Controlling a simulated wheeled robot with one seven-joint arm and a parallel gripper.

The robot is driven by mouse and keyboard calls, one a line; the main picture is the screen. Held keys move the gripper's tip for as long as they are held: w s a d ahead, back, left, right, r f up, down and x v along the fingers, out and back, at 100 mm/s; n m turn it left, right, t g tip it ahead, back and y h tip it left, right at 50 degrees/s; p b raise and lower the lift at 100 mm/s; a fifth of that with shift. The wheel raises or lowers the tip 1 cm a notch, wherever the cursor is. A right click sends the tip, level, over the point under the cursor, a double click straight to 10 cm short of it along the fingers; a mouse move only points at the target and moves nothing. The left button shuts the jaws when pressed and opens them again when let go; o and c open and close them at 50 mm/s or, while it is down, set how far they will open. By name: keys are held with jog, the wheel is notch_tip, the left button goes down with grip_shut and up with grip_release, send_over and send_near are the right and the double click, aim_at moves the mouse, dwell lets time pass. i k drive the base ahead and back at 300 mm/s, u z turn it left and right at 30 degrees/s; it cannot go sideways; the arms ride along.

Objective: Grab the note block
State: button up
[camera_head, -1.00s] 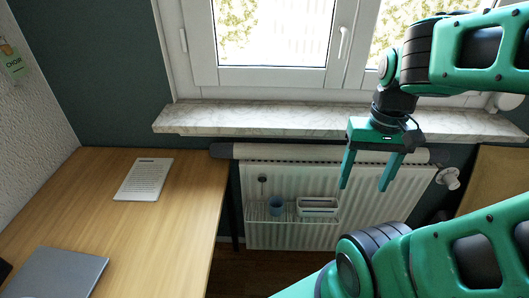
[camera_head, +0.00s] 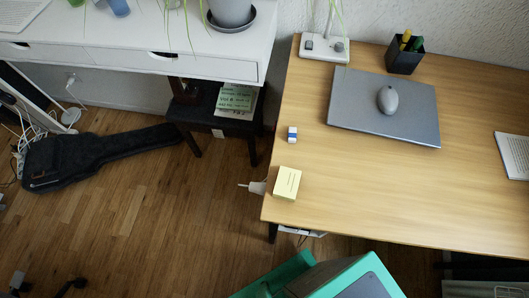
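The note block (camera_head: 287,183) is a small pale yellow block with a few dark marks on top. It lies on the wooden desk (camera_head: 390,190), close to the desk's near left corner. A green part of my own arm shows at the bottom edge of the head view, below the desk edge. My gripper is not in this view, so its state is hidden.
A blue and white eraser (camera_head: 292,135) lies behind the note block. A closed laptop (camera_head: 370,112) with a mouse (camera_head: 388,99) on it, a pen holder (camera_head: 405,56) and a power strip (camera_head: 325,48) are farther back. The desk's front middle is clear.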

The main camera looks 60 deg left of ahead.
aim_at(286, 186)
jog(key=u, duration=0.65)
jog(key=k, duration=0.45)
jog(key=u, duration=1)
